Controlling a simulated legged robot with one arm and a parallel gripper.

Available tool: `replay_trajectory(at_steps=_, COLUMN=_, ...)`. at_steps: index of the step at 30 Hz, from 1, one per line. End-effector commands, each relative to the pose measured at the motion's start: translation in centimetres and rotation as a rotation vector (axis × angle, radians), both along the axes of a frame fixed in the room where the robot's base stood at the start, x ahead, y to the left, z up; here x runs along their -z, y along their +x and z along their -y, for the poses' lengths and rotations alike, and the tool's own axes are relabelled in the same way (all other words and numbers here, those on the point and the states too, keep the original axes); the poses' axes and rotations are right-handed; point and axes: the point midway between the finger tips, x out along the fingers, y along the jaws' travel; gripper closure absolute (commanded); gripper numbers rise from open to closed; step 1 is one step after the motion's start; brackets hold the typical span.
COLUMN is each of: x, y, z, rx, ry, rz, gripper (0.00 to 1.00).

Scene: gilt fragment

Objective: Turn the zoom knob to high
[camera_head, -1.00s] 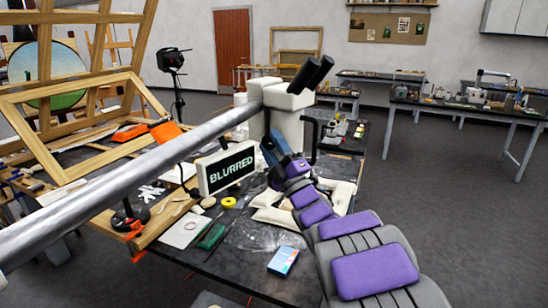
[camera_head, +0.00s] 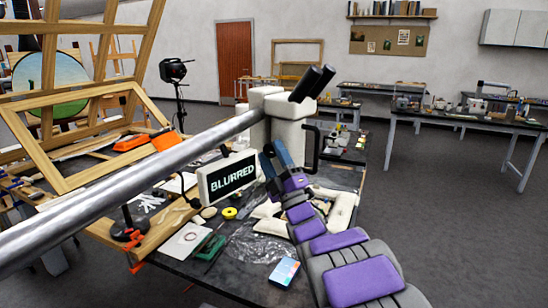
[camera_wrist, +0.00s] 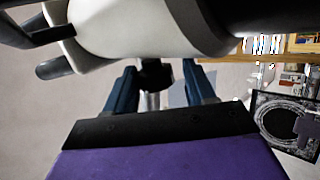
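The white microscope (camera_head: 286,123) with two black eyepieces stands at the end of a long metal boom over the table. My gripper (camera_head: 275,157), with blue fingers, is raised just below the microscope head. In the wrist view my gripper (camera_wrist: 159,68) has its fingers wide apart. A small dark knob-like part (camera_wrist: 156,74) under the white microscope body (camera_wrist: 150,28) shows between them, with visible gaps on both sides. I cannot tell how deep it sits between the fingers, nor any zoom marking. A white-framed display (camera_head: 229,178) beside the gripper reads "BLURRED".
The metal boom (camera_head: 130,182) crosses the left side. A wooden frame (camera_head: 75,135) leans at the left. The dark table (camera_head: 225,268) holds pale cushions (camera_head: 272,226), yellow tape (camera_head: 229,213) and a blue card box (camera_head: 284,272). Open floor lies to the right.

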Motion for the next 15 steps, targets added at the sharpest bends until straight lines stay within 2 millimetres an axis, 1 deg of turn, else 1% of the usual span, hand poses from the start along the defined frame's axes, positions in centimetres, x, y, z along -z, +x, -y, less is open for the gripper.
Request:
replay_trajectory(at_steps=1, x=-0.05, y=-0.04, z=0.02, rx=0.0, ry=0.001, rz=0.001, gripper=0.41)
replay_trajectory(at_steps=3, x=-0.14, y=-0.12, z=0.04, rx=0.0, ry=0.001, rz=0.002, gripper=0.34)
replay_trajectory(at_steps=4, x=-0.17, y=-0.16, z=0.04, rx=0.001, ry=0.001, rz=0.003, gripper=0.33)
replay_trajectory(at_steps=11, x=-0.26, y=-0.25, z=0.19, rx=0.001, ry=0.003, rz=0.006, gripper=0.33)
replay_trajectory(at_steps=15, x=0.18, y=-0.68, z=0.51, rx=0.001, ry=0.003, rz=0.006, gripper=0.33)
